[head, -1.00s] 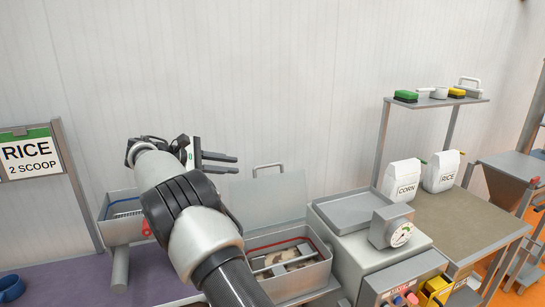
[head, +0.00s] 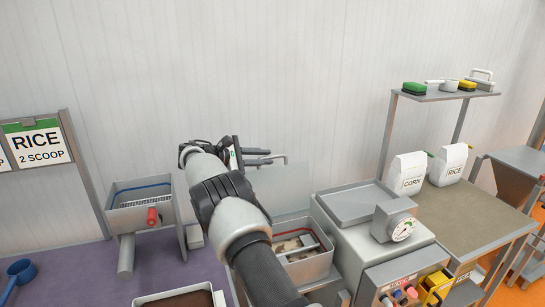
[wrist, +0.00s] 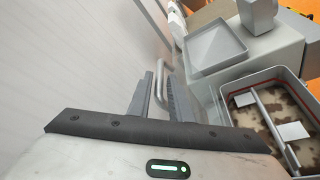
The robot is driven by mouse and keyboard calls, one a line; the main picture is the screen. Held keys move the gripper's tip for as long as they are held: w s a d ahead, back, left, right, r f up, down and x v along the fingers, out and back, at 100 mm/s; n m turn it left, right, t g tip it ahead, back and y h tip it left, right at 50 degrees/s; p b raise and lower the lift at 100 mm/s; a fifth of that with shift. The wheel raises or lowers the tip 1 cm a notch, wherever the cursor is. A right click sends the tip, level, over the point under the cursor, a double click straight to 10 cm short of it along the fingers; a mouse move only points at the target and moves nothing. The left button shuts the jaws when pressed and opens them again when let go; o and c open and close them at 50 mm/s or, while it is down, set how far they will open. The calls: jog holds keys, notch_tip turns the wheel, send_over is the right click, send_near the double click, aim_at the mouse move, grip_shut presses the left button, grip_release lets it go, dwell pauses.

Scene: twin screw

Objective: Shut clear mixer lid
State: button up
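The clear mixer lid (head: 290,190) stands raised behind the mixer box (head: 308,266), against the wall. Its grey bar handle (head: 283,158) is at the lid's top edge. My gripper (head: 264,157) is at the handle's left end, fingers pointing right. In the wrist view my gripper (wrist: 162,78) has its two fingers apart, with the handle (wrist: 161,88) showing in the gap between them. I cannot tell whether either finger touches it. The mixer box is open, with a metal paddle and brown-and-white contents (wrist: 262,112) inside. My arm hides part of the box and lid.
A control unit with a dial (head: 401,229) and top tray (head: 355,203) stands right of the mixer. A metal box with a red handle (head: 140,203) is at left. CORN (head: 408,173) and RICE (head: 449,165) bags stand on the right table.

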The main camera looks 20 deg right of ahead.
aim_at(268, 157)
jog(key=shift+x, duration=2)
grip_shut()
